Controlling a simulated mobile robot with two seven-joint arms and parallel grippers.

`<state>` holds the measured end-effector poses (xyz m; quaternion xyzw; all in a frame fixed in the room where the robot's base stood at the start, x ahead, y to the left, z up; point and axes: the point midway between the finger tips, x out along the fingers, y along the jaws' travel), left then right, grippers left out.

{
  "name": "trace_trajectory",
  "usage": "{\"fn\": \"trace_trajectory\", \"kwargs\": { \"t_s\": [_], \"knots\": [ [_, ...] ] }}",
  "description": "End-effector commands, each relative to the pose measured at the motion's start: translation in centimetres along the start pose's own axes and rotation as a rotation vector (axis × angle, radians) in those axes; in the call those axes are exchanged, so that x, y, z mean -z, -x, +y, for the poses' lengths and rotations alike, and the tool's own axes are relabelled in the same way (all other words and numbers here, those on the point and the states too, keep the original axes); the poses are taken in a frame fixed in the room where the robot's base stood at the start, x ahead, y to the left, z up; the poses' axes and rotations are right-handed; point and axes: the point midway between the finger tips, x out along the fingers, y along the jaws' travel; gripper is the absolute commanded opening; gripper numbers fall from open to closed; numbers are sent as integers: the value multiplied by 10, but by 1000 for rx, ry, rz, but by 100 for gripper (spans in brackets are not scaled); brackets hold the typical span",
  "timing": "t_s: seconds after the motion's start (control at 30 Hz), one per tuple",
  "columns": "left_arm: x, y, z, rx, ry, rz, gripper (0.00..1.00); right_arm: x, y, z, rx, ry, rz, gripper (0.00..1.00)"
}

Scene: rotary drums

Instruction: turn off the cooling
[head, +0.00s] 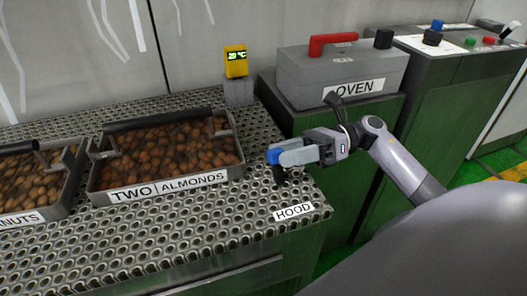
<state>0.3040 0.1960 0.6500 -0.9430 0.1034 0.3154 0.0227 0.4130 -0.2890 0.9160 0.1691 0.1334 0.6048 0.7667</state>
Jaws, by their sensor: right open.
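No control labelled for cooling can be read in the head view. A control panel (428,45) at the upper right carries a blue knob (432,37) and a black knob (437,24). Farther right are a green button (470,41), a red button (489,40) and a dark lever (505,32). My right gripper (281,157) is open, over the front right part of the perforated table, well left of that panel. Something blue and something dark show at its fingertips; I cannot tell whether the dark part belongs to the gripper. My left gripper is out of view.
A grey OVEN box (300,72) with a red handle (332,42) stands behind my right gripper. The perforated table (220,225) holds an almond tray (160,190), another nut tray (30,218), a yellow display (236,62) and a HOOD label (293,212).

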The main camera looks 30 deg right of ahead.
Motion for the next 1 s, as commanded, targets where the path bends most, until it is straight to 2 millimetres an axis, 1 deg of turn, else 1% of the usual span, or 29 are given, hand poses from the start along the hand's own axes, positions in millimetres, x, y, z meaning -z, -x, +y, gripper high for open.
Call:
{"fn": "trace_trajectory", "kwargs": {
  "t_s": [0.03, 0.1, 0.2, 0.3, 0.4, 0.6, 0.63, 0.67, 0.7, 0.77, 0.8, 1.0],
  "knots": [
    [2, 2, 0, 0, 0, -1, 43, -2, -10, 1, -3, -1, -2, 53],
    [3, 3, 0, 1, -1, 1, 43, -2, -20, 2, -3, -1, -2, 53],
    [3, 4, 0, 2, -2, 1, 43, -2, -33, 1, -2, -2, -2, 53],
    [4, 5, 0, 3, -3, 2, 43, -1, -41, 0, -1, -2, -2, 53],
    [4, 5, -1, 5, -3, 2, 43, 0, -44, 0, -1, -2, -1, 53],
    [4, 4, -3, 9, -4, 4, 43, 0, -44, 0, 0, -2, 0, 53],
    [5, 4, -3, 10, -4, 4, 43, 0, -44, 0, 0, -2, 0, 50],
    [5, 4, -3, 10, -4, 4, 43, 0, -44, 0, 0, -2, 0, 40],
    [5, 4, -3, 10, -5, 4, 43, 0, -44, 0, 0, -2, 0, 27],
    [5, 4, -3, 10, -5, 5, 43, 0, -44, 0, 0, -2, 0, 8],
    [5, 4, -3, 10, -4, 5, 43, 0, -44, 0, 0, -2, 0, 0],
    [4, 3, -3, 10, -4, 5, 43, 0, -44, -1, 0, 1, 0, 0]
  ]
}}
